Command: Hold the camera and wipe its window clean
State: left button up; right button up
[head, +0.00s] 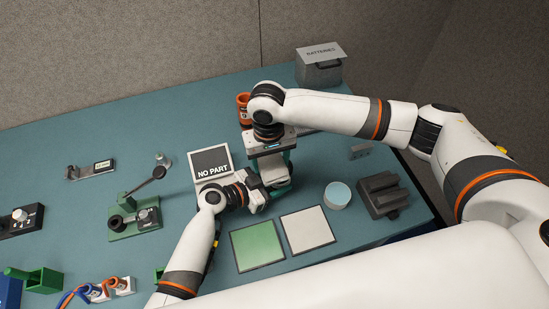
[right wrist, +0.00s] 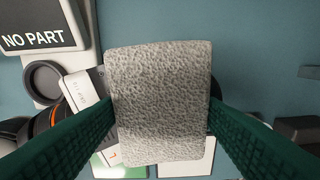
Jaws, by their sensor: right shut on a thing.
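My right gripper (head: 274,172) points down over the middle of the table. In the right wrist view its two green fingers are shut on a grey speckled wiping pad (right wrist: 162,105), which fills the middle of that view. My left gripper (head: 257,196) reaches in from the lower left and meets the right gripper closely; its fingertips are hidden. I cannot make out the camera or its window for sure. A dark edge (right wrist: 214,92) shows just behind the pad, but most of what lies there is covered. Whether pad and camera touch cannot be told.
A "NO PART" sign (head: 212,166) stands left of the grippers. A green mat (head: 257,246) and a white mat (head: 307,230) lie in front. A round pale-topped tub (head: 338,195) and a dark block fixture (head: 382,194) are at right. An orange holder (head: 243,106) stands behind.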

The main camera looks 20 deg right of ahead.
aim_at(267, 165)
jog(key=shift+s+a, duration=0.4)
jog(key=shift+a, duration=0.35)
notch_tip(267, 165, up, 2)
jog(key=shift+w+a, duration=0.1)
jog(key=shift+w, duration=0.05)
jog(key=shift+c, duration=0.7)
jog(key=shift+w+d+r, duration=0.1)
jog(key=shift+d+r, duration=0.05)
jog(key=shift+r, duration=0.6)
jog(key=shift+w+d+r, duration=0.1)
jog(key=shift+d+r, duration=0.05)
jog(key=shift+r, duration=0.55)
jog(key=shift+d+f, duration=0.1)
jog(key=shift+w+d+f+y, duration=0.1)
jog(key=shift+d+f+y, duration=0.1)
jog(key=shift+f+y, duration=0.4)
jog(key=shift+d+f+y, duration=0.15)
jog(key=shift+f+y, duration=0.25)
jog(key=shift+f, duration=0.35)
jog(key=shift+f, duration=0.4)
